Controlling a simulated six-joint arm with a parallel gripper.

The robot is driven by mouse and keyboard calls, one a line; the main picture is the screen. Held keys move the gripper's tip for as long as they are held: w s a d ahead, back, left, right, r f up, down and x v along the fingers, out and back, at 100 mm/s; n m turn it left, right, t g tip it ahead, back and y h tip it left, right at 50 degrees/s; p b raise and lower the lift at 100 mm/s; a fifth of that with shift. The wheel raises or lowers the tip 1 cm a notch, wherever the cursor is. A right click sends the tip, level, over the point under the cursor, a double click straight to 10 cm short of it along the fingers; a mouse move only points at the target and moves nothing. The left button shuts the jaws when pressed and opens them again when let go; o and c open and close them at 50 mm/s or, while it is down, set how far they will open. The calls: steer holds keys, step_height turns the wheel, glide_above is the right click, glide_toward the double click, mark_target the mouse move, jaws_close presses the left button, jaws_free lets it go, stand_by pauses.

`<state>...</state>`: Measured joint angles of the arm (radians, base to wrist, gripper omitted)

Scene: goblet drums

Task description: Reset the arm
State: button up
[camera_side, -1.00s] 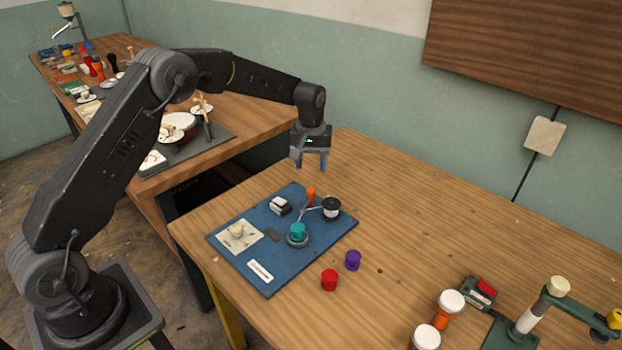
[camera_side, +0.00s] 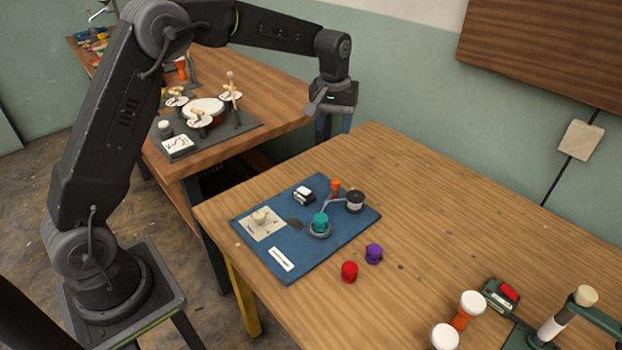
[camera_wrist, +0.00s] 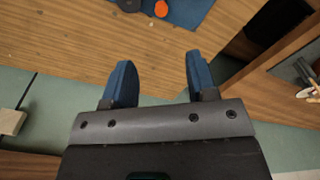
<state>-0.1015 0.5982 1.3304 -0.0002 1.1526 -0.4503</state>
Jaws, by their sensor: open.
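My gripper (camera_side: 333,128) hangs in the air above the far left corner of the wooden table (camera_side: 440,200). My arm reaches over from the left and bends down at the wrist.
A blue mat (camera_side: 262,236) on the table holds a teal piece (camera_side: 320,222), a black spool (camera_side: 355,202) and an orange piece (camera_side: 335,186). Red (camera_side: 349,272) and purple (camera_side: 374,254) pieces lie beside it. A second bench (camera_side: 245,104) carries small drums. A wall stands behind.

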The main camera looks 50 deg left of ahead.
steer(key=s+d+r+m+t, duration=0.2)
steer(key=s+r, duration=0.6)
steer(key=s, duration=0.1)
steer(key=s+d+m+t, duration=0.3)
steer(key=s+m, duration=0.1)
steer(key=s, duration=1.9)
steer(key=shift+s+d, duration=0.15)
steer(key=shift+d, duration=0.05)
